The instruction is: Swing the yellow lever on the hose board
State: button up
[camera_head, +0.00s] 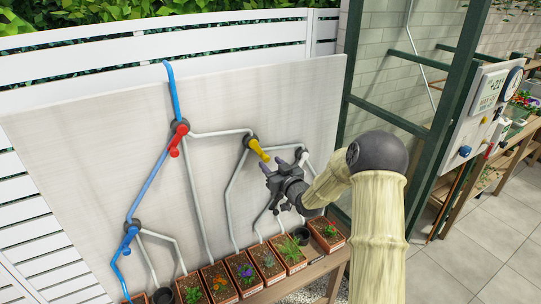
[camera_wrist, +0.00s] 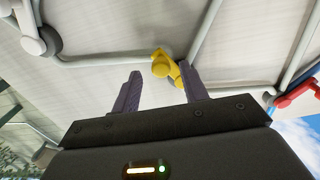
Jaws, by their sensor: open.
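The yellow lever (camera_head: 257,149) sits on a dark round valve on the pale hose board (camera_head: 90,130), right of the red lever. It points down and to the right. My gripper (camera_head: 285,168) is just right of and below the lever's free end. In the wrist view the yellow lever (camera_wrist: 168,68) lies beyond the fingers, nearer the right finger. My gripper (camera_wrist: 163,85) is open, with nothing between its fingers. Whether the right finger touches the lever cannot be told.
The red lever (camera_head: 178,138) and blue lever (camera_head: 128,240) sit on other valves. Grey pipes (camera_head: 198,200) run down the board to several potted plants (camera_head: 246,272) on a wooden shelf. A green frame post (camera_head: 450,110) stands at right. Paved floor (camera_head: 470,250) is clear.

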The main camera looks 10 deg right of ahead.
aim_at(268, 160)
jog(key=shift+w+a+r+p, duration=0.1)
jog(key=shift+w+a+p, duration=0.1)
jog(key=shift+w+a, duration=0.3)
jog(key=shift+w+a+p, duration=0.2)
jog(key=shift+w+a, duration=0.1)
jog(key=shift+w, duration=0.4)
jog(key=shift+w+d, duration=0.15)
jog(key=shift+w, duration=0.5)
jog(key=shift+w, duration=0.1)
grip_shut()
jog(key=shift+d, duration=0.15)
